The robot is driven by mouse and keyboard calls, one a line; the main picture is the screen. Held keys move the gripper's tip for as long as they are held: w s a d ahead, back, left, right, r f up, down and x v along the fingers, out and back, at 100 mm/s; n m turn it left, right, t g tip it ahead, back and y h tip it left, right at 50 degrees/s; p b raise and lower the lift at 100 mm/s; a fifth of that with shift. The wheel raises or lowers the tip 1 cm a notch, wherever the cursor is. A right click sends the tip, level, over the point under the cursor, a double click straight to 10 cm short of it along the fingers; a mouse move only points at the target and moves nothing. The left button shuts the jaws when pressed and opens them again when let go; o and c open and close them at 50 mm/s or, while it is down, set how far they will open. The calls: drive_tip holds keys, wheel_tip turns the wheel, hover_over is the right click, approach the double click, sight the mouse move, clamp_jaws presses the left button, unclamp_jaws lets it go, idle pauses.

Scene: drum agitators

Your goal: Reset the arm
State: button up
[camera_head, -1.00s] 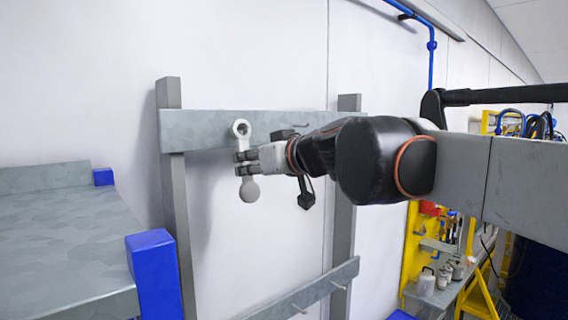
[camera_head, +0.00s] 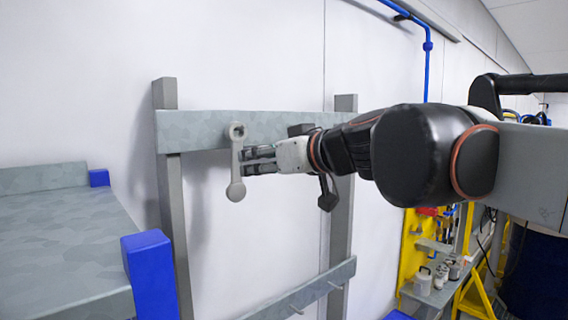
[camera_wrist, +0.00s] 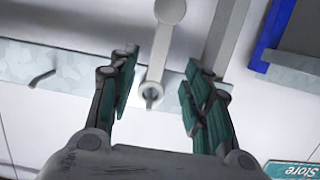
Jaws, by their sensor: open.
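A grey agitator (camera_head: 236,165) with a ring at its top and a round knob at its bottom hangs upright on the upper rail (camera_head: 200,131) of the wall rack. A peg appears to pass through its ring. My gripper (camera_head: 256,160) is open and empty just to the right of the agitator. In the wrist view the agitator (camera_wrist: 160,50) lies between and beyond the two spread fingers of my gripper (camera_wrist: 162,75), with gaps on both sides. The peg tip shows at its ring end.
A grey bench (camera_head: 60,240) with blue corner blocks (camera_head: 155,275) stands at the left. A lower rail (camera_head: 300,292) with pegs crosses the rack. A yellow tool station (camera_head: 418,240) and a small table with containers (camera_head: 423,282) are at the right.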

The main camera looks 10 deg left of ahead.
drive_tip(key=v, duration=0.6)
drive_tip(key=s+d+f+m+g+h+b, duration=0.1)
drive_tip(key=s+d+f+m+h+b, duration=0.2)
drive_tip(key=d+f+b, duration=0.6)
drive_tip(key=s+d+f+m+g+h+b, duration=0.1)
drive_tip(key=s+d+f+m+h+b, duration=0.2)
drive_tip(key=f+b, duration=1)
drive_tip(key=s+d+f+m+g+h+b, duration=0.1)
drive_tip(key=s+d+f+b, duration=0.9)
drive_tip(key=f, duration=3.9)
drive_tip(key=d+m+h+b, duration=0.1)
drive_tip(key=d+m+h, duration=0.1)
drive_tip(key=d+h, duration=0.2)
drive_tip(key=shift+s+d+m+h, duration=0.25)
drive_tip(key=shift+d+m+h, duration=0.15)
drive_tip(key=shift+d, duration=1)
